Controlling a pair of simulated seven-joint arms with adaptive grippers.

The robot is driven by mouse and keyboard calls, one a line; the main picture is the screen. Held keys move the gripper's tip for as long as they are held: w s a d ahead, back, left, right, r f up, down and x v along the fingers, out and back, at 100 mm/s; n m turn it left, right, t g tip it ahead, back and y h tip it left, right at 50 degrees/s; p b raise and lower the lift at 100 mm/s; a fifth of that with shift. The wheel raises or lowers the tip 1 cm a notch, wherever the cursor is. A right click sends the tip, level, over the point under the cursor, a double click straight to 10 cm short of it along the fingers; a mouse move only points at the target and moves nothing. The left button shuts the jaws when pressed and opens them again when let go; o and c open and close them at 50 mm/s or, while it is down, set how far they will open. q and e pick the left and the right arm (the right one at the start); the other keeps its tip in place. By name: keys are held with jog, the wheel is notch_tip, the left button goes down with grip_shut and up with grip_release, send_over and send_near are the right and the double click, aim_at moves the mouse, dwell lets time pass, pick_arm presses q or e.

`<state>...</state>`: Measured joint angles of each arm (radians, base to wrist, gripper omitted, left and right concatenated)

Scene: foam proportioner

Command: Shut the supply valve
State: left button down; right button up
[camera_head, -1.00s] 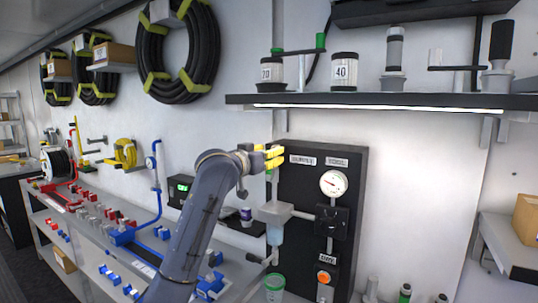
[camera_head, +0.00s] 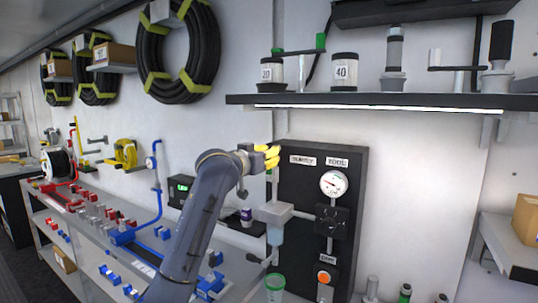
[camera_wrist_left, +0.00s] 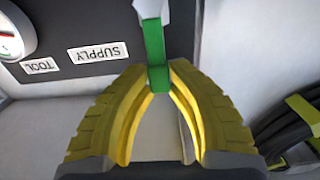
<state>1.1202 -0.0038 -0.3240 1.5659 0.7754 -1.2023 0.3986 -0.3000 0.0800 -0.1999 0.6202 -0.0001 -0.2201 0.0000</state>
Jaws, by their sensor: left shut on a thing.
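The supply valve shows in the left wrist view as a green lever (camera_wrist_left: 155,45) on a pale metal stem, in front of the dark panel near the SUPPLY label (camera_wrist_left: 97,53). My left gripper (camera_wrist_left: 159,74) has its yellow fingertips shut on the end of this green lever. In the head view my left gripper (camera_head: 268,157) is at the panel's upper left edge, above a grey block. My right gripper is in neither view.
The dark panel (camera_head: 295,215) carries a round gauge (camera_head: 333,183), a black knob (camera_head: 331,221) and an orange button (camera_head: 324,277). A shelf (camera_head: 390,101) with jars and tools hangs above.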

pick_arm(q)
jog(key=shift+s+d+m, duration=0.4)
jog(key=shift+d+m, duration=0.25)
jog(key=shift+m, duration=0.55)
jog(key=d+m, duration=0.1)
jog(key=s+d+f+m, duration=0.1)
jog(key=m, duration=0.1)
jog(key=shift+s+m, duration=0.1)
jog(key=shift+m, duration=0.2)
jog(key=d+f+m, duration=0.1)
jog(key=m, duration=0.1)
jog(key=s+d+f+m, duration=0.1)
jog(key=m, duration=0.1)
jog(key=shift+s+m, duration=0.1)
jog(key=shift+m, duration=0.2)
jog(key=f+m, duration=0.1)
jog(key=m, duration=0.1)
jog(key=d+f+m, duration=0.1)
jog(key=m, duration=0.1)
jog(key=shift+s+f, duration=0.3)
jog(key=shift+s+d+f+m, duration=0.15)
jog(key=shift+f+m, duration=0.95)
jog(key=shift+m, duration=0.6)
jog(key=shift+f, duration=0.1)
